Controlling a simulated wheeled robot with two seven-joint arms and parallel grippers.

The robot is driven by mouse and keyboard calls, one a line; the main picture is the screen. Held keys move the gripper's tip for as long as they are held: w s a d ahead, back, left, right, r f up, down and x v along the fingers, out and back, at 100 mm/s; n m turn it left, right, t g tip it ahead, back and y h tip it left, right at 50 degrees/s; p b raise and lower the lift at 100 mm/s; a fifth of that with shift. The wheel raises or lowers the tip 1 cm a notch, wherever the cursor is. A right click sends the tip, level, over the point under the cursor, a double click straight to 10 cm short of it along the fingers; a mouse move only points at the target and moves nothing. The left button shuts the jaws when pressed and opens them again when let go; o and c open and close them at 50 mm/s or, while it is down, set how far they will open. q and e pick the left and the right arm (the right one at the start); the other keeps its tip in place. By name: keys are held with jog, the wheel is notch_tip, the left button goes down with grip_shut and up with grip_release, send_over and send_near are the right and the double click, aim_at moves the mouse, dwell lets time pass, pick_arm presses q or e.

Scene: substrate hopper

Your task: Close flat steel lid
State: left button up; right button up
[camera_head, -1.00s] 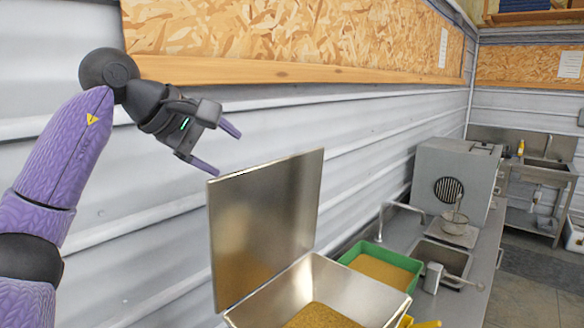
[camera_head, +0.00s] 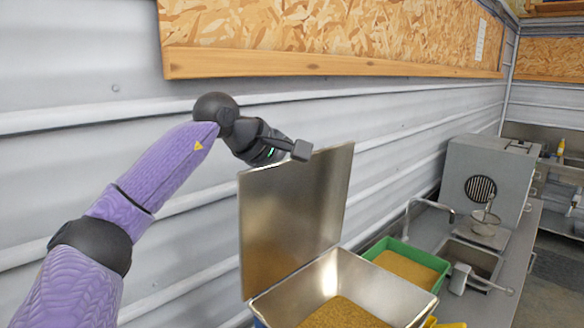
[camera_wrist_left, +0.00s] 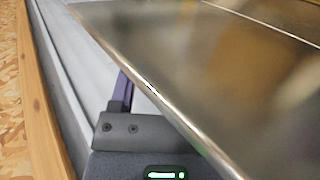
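The flat steel lid (camera_head: 293,215) stands upright, open, at the back edge of the steel hopper (camera_head: 385,290), which holds tan grainy substrate (camera_head: 342,315). My left gripper (camera_head: 300,151) is at the lid's top edge, on the wall side, partly hidden by the lid. In the left wrist view the lid (camera_wrist_left: 215,75) fills the upper right, and one purple finger of the gripper (camera_wrist_left: 123,90) shows beyond its edge. The other finger is hidden, so its opening and any contact with the lid are unclear. My right gripper is not in view.
A corrugated metal wall (camera_head: 80,125) runs close behind the lid. A green tray (camera_head: 440,268) of substrate, a sink (camera_head: 468,258) with a tap and a grey machine (camera_head: 487,180) stand on the counter to the right.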

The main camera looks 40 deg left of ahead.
pick_arm(q)
grip_shut()
dwell(1.1)
